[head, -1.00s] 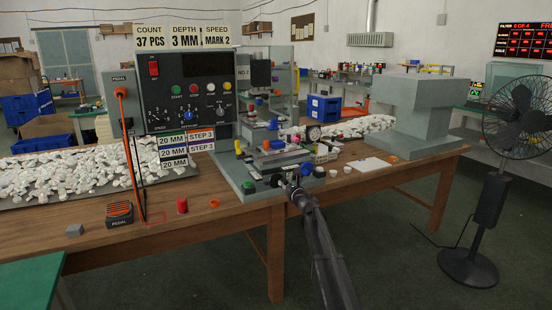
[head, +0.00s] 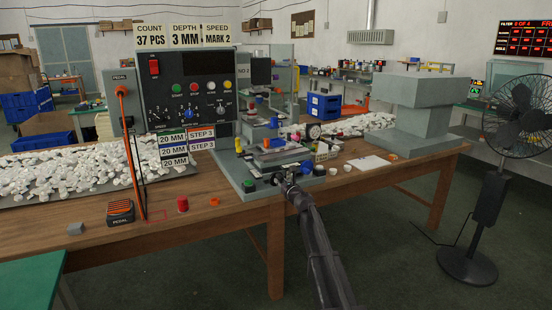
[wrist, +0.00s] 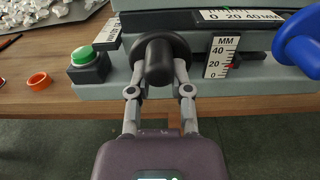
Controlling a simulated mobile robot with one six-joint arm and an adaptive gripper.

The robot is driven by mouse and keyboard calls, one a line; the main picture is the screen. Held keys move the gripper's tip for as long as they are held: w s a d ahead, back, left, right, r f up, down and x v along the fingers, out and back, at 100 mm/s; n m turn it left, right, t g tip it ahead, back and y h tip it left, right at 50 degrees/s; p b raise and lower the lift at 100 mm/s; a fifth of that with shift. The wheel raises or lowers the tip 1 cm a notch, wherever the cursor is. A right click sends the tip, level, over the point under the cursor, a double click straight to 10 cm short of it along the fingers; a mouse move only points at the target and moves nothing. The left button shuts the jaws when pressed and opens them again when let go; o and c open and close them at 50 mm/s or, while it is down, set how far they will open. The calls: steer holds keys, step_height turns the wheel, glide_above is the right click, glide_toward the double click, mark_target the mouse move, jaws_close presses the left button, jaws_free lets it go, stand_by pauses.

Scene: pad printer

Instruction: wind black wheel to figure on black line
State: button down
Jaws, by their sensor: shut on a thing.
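The black wheel (wrist: 181,45) is on the front of the grey machine base, with a thick black hub facing me in the wrist view. My gripper (wrist: 158,78) is shut on the black wheel, one finger on each side of the hub. In the head view my gripper (head: 287,177) is at the machine's front edge and hides most of the wheel. A white scale (wrist: 240,15) marked 0, 20, 40 MM lies above the wheel. An upright MM scale (wrist: 219,57) with a red pointer stands right of it. I cannot make out a black line.
A green button (wrist: 84,56) on a black box sits left of the wheel, near an orange ring (wrist: 39,81). A blue knob (wrist: 300,43) is close on the right. Labels (head: 173,150) read 20 MM and STEP 3. The floor in front of the table is clear.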

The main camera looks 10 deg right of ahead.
steer(key=shift+s+a+f, duration=0.2)
steer(key=shift+a+f, duration=0.1)
steer(key=shift+a, duration=0.4)
steer(key=c, duration=0.5)
jaws_free()
steer(key=shift+s, duration=0.15)
steer(key=shift+v, duration=3.4)
steer(key=shift+r, duration=0.1)
